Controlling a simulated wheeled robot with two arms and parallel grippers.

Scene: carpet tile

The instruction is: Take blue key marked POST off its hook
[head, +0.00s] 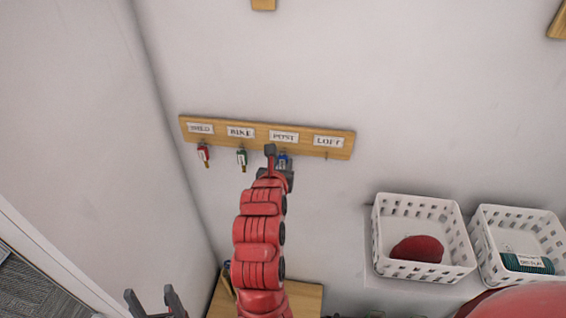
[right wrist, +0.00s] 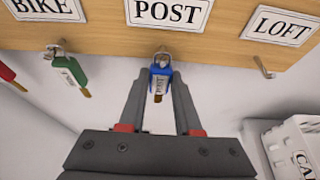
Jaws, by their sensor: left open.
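The blue key (right wrist: 160,78) hangs below the POST label, by its ring at the hook (right wrist: 162,52). It also shows, partly covered, in the head view (head: 283,160). My right gripper (right wrist: 161,74) reaches up to it from below, one finger on each side of the blue tag. The fingers look close against the tag's sides, so it appears shut on it. In the head view my right gripper (head: 279,164) covers part of the key. My left gripper (head: 155,300) is open and empty at the bottom left, away from the rack.
The wooden rack (head: 345,150) has SHED, BIKE, POST and LOFT labels. White baskets (head: 377,235) (head: 478,240) stand at the right.

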